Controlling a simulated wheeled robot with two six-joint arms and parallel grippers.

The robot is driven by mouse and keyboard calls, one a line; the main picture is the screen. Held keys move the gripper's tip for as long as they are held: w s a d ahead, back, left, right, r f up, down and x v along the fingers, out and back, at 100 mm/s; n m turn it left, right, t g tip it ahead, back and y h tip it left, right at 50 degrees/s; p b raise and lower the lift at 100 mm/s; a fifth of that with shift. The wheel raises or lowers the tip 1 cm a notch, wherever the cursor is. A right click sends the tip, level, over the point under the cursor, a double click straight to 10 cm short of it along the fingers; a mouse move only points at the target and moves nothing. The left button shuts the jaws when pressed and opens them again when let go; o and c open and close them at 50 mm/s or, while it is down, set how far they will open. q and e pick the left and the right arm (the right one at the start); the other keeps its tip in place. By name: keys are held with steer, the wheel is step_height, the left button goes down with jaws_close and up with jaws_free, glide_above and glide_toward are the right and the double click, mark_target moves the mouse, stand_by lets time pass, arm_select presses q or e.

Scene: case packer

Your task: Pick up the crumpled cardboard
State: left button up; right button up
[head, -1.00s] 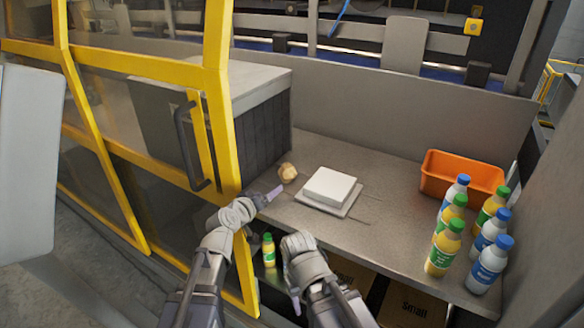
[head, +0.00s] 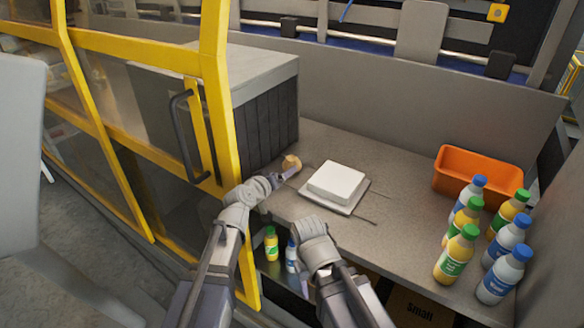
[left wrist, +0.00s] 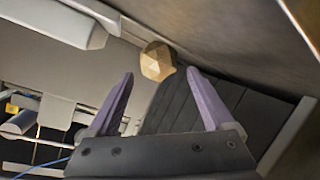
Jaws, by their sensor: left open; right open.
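The crumpled cardboard (head: 291,163) is a small tan faceted lump on the grey counter, near the dark ribbed box. My left gripper (head: 288,173) is just in front of it in the head view. In the left wrist view the cardboard (left wrist: 157,61) sits just beyond the tips of the open, empty fingers (left wrist: 160,78), roughly between them. I cannot tell whether a finger touches it. My right gripper is low in the middle of the head view, below the counter's front edge. Its hand (head: 316,243) shows, but its fingers are hidden.
A white block on a flat plate (head: 337,183) stands right of the cardboard. An orange bin (head: 470,178) and several bottles (head: 456,255) stand at the right. The yellow frame (head: 222,120) with a door handle is close on the left.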

mark_target(287, 168)
arm_select(q)
steer(key=shift+r+b+x, duration=0.15)
steer(key=shift+b+x, duration=0.15)
steer(key=shift+x, duration=1)
steer(key=shift+r+b+x, duration=0.15)
steer(key=shift+b+x, duration=0.15)
steer(key=shift+x, duration=1.05)
steer(key=c, duration=1)
steer(key=shift+r, duration=0.1)
step_height(287, 168, up, 10)
steer(key=p, duration=1)
